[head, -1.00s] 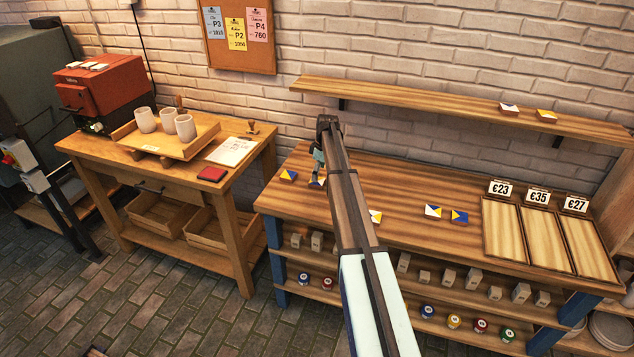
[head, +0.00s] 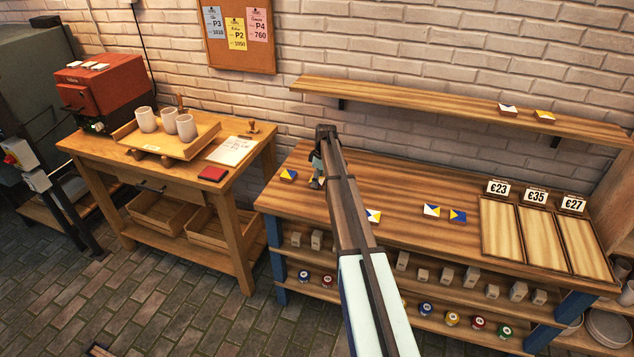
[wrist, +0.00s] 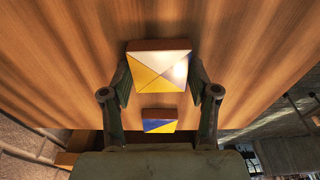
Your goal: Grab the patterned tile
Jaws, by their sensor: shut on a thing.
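In the wrist view a square tile with yellow and white triangles (wrist: 159,70) sits between the two fingers of my gripper (wrist: 160,80), which is shut on its sides. In the head view my gripper (head: 317,179) is low over the left part of the wooden counter (head: 345,222), and the held tile is mostly hidden there. Whether it touches the counter I cannot tell. A blue and yellow tile (head: 288,175) lies on the counter just left of my gripper; it also shows in the wrist view (wrist: 158,124).
More patterned tiles lie to the right on the counter: one beside my arm (head: 374,216) and a pair (head: 431,210). Priced wooden trays (head: 500,258) stand at the right. Two tiles lie on the wall shelf (head: 440,105). A side table (head: 200,188) with cups is at the left.

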